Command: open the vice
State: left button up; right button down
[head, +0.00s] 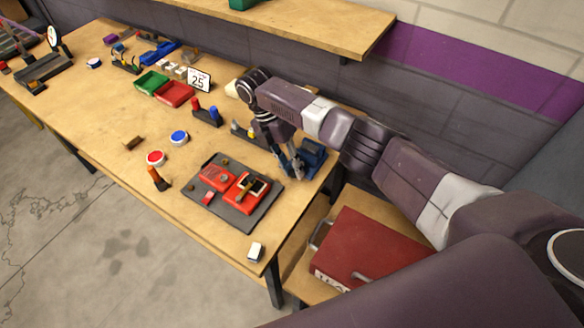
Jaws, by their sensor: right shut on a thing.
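The blue vice (313,152) stands at the right end of the wooden workbench, close to its back right edge. My right arm reaches in from the right above it. My right gripper (292,168) points down at the vice's left side and is shut on a part of it. The gripper and arm hide some of the vice, so its handle and the gap between its jaws cannot be made out. My left gripper does not show.
A dark tray (233,215) with red parts lies in front of the vice. A red box (362,248) sits on a lower surface at the right. Red and blue buttons, bins and a "25" sign (199,80) stand further left.

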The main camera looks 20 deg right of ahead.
jog(key=c, duration=1.7)
grip_release()
jog(key=v, duration=1.2)
jog(key=shift+d, duration=0.1)
